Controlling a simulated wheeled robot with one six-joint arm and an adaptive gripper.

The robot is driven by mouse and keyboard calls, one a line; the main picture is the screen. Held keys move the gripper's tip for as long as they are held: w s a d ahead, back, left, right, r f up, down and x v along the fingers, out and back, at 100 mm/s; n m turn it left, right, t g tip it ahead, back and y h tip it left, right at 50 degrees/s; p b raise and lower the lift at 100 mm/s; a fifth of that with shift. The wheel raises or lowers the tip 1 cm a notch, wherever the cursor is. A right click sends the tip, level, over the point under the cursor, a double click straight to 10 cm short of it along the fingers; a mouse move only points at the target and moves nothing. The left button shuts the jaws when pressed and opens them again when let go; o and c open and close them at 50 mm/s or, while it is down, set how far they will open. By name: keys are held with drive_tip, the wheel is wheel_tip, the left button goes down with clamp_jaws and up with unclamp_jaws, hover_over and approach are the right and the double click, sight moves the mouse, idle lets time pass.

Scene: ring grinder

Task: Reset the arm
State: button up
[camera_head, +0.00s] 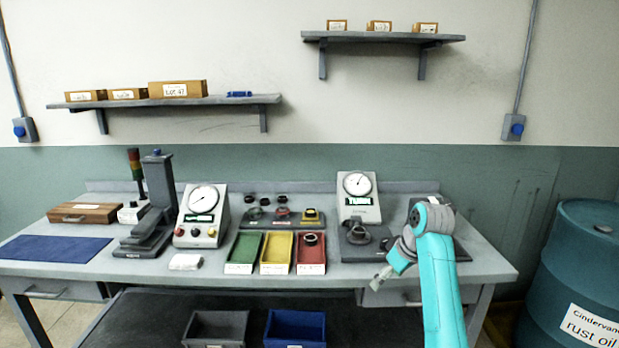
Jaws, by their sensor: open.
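My gripper (381,278) is at the end of my teal arm, at the right front of the workbench. It is small in the picture, points down and to the left, and its jaws are open with nothing seen between them. It hangs near the bench's front edge, just right of the red tray. My arm is bent, with its elbow high over the right part of the bench, and it hides part of a dark grey machine there.
The grey workbench (110,262) holds a gauge with a ring fixture (357,235), another dial gauge (203,217), a green tray (244,250), a yellow tray (276,252) and a red tray (311,262) with a ring (311,239). A blue drum (583,250) stands at the right.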

drive_tip(key=s+a+f+m+t, duration=0.1)
drive_tip(key=s+f, duration=0.3)
drive_tip(key=f, duration=0.7)
drive_tip(key=s+f+m+t, duration=0.1)
drive_tip(key=s+f, duration=0.3)
drive_tip(key=f, duration=0.6)
drive_tip(key=s+f+m+t+h, duration=0.1)
drive_tip(key=s+f+t, duration=0.1)
drive_tip(key=s+f, duration=0.6)
drive_tip(key=s+f+m+t, duration=0.15)
drive_tip(key=s+f, duration=0.25)
drive_tip(key=s, duration=0.7)
drive_tip(key=s+r+m+t+h, duration=0.2)
drive_tip(key=s+r+t, duration=0.15)
drive_tip(key=s, duration=1.75)
drive_tip(key=s+r+t, duration=0.2)
drive_tip(key=s+r, duration=1.4)
drive_tip(key=r, duration=0.1)
drive_tip(key=shift+a+r+m, duration=0.15)
drive_tip(key=shift+a+m, duration=0.2)
drive_tip(key=shift+a, duration=0.05)
drive_tip(key=shift+w, duration=0.1)
